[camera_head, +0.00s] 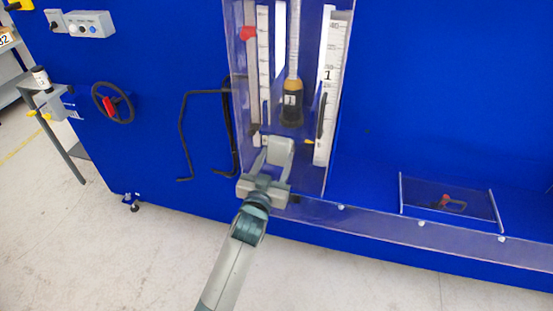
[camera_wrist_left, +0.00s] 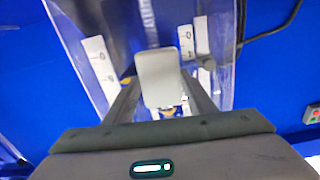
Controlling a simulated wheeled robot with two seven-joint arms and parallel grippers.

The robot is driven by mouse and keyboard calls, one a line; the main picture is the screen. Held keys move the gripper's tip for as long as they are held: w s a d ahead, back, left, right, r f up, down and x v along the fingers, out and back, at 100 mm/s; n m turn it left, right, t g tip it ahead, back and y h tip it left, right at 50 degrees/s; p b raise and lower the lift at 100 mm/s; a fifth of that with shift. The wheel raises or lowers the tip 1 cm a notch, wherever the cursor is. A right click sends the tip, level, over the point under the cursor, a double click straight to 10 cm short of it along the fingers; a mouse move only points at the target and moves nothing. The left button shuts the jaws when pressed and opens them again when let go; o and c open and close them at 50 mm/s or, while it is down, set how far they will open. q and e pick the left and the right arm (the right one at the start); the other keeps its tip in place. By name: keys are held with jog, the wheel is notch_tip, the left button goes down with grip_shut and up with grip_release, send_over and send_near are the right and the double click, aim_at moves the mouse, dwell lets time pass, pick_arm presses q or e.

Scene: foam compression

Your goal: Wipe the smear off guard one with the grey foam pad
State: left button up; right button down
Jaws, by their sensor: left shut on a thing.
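Guard one is a clear panel enclosure (camera_head: 313,182) on the blue machine, around the column and scales marked 1. It also shows as clear sheets in the left wrist view (camera_wrist_left: 72,50). My left gripper (camera_head: 276,163) is at the lower front of the guard, shut on the grey foam pad (camera_head: 281,147). In the left wrist view the pad (camera_wrist_left: 159,76) sits between both fingers, its broad pale face toward the camera. I cannot tell whether the pad touches the guard. I cannot make out the smear. My right gripper is not in view.
Inside the guard, a dark plunger (camera_head: 292,108) hangs between the white scales (camera_head: 331,75). Black bent rods (camera_head: 183,135) stand out to the left, near a handwheel (camera_head: 112,103). A clear low guard (camera_head: 470,205) covers a red-handled part at right. Open floor lies in front.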

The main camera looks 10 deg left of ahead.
aim_at(270, 146)
pick_arm(q)
jog(key=shift+a+p, duration=0.65)
jog(key=shift+a, duration=1.2)
notch_tip(270, 146, up, 3)
jog(key=shift+w+f+p, duration=0.1)
jog(key=shift+w+p, duration=0.05)
jog(key=shift+p, duration=1.1)
jog(key=shift+d, duration=0.1)
jog(key=shift+d, duration=1.8)
